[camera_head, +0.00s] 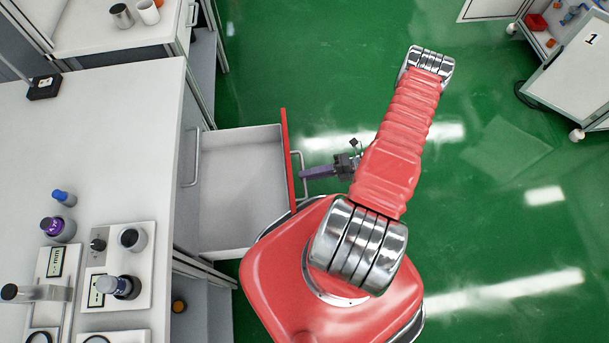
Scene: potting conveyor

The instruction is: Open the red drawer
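The red drawer (287,150) is pulled out to the right from under the white bench. Its pale inside is in view and looks empty. A metal handle (303,172) stands off its red front. My gripper (308,173) is at that handle, with its purple fingers reaching left toward the red front. The fingers overlap the handle in this view. I cannot tell whether they are closed around it or only beside it.
The white bench (125,150) at left carries bottles and small instruments (128,240). Another handle (191,157) shows by the bench edge. A table (110,42) with cups stands at top left, and a white cart (575,75) at top right. The green floor (500,215) at right is clear.

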